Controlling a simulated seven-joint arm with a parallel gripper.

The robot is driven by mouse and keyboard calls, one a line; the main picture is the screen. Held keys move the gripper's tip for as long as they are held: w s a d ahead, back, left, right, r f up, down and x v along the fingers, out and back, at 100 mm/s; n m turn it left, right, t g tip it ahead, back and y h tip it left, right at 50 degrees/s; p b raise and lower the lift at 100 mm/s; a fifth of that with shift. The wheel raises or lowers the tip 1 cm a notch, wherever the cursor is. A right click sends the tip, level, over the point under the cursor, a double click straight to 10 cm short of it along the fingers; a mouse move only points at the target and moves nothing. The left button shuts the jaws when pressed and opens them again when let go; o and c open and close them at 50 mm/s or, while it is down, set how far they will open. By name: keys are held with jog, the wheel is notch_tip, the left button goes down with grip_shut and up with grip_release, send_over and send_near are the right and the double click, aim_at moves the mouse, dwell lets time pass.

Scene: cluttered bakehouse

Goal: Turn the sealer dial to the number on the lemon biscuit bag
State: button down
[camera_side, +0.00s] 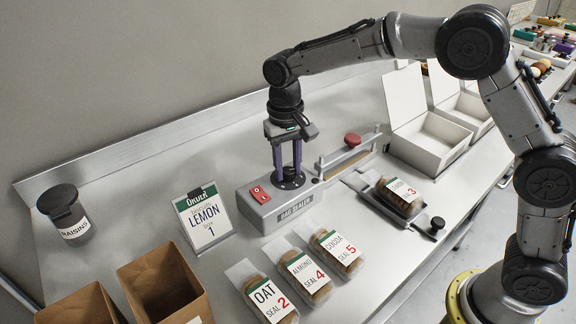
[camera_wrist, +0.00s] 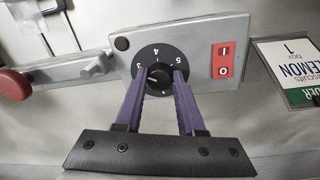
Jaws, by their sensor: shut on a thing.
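The bag sealer (camera_side: 262,211) is a grey unit on the bench with a black dial on its top. In the wrist view the dial (camera_wrist: 160,59) shows the numbers 3, 4 and 5 on its rim; the rest is covered or unclear. A white mark on the knob points left, but I cannot tell its exact number. My gripper (camera_side: 288,172) points down with its purple fingers shut on the dial's knob. A biscuit bag (camera_side: 403,196) lies at the sealer's right with a red 3 on its label; its flavour name is too small to read.
The order card (camera_side: 205,217) reads lemon, box 1. Bags marked oat 2 (camera_side: 268,297), almond 4 (camera_side: 308,274) and cocoa 5 (camera_side: 340,250) lie in front. A red power switch (camera_side: 260,193) sits beside the dial. Open white boxes (camera_side: 430,141) stand behind; a raisin jar (camera_side: 65,214) stands left.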

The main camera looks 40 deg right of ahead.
aim_at(286, 171)
jog(key=shift+r, duration=0.15)
jog(key=c, duration=0.5)
grip_release()
jog(key=r, duration=1.3)
jog(key=shift+a+r, duration=0.2)
jog(key=shift+r, duration=0.1)
